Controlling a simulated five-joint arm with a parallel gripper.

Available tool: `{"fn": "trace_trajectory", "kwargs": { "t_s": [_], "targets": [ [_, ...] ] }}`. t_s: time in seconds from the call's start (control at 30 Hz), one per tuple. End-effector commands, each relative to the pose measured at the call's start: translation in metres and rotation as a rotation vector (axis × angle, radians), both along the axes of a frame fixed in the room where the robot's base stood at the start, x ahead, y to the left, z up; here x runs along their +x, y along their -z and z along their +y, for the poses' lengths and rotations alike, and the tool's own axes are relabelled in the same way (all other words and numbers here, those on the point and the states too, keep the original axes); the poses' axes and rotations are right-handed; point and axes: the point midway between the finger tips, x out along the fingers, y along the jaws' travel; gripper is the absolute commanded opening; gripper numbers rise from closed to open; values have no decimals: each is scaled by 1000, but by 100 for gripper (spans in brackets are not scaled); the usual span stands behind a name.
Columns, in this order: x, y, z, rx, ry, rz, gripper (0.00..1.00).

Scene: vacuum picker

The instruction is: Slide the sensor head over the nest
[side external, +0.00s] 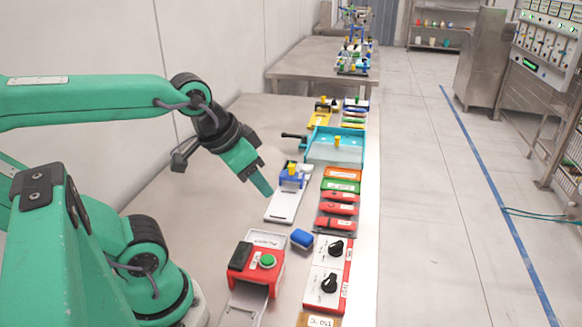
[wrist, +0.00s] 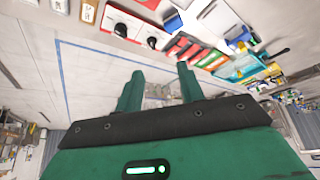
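A blue carriage with a yellow knob (side external: 291,172) sits at the far end of a pale slide plate (side external: 284,208); it looks like the sensor head. I cannot clearly make out the nest on that plate. In the wrist view the blue carriage (wrist: 238,40) and the pale plate (wrist: 208,20) show at the upper right. My gripper (side external: 266,187) hangs above the bench, left of the carriage, and looks apart from it. In the wrist view my gripper's two fingers (wrist: 160,85) are spread with nothing between them.
A red fixture with a green button (side external: 267,261) stands nearer, beside a small blue block (side external: 302,239). A white panel with black knobs (side external: 328,275) and red units (side external: 338,209) line the bench's right side. A teal tray (side external: 335,148) stands beyond. Bench left of the plate is clear.

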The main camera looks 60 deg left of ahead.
Motion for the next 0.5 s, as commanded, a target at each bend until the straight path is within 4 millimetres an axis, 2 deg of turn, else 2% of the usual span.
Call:
{"fn": "trace_trajectory", "kwargs": {
  "t_s": [0.27,0.5],
  "targets": [
    [21,-10,10,-10,-56,39,38],
    [59,-20,30,-28,-153,100,38]
  ]
}}
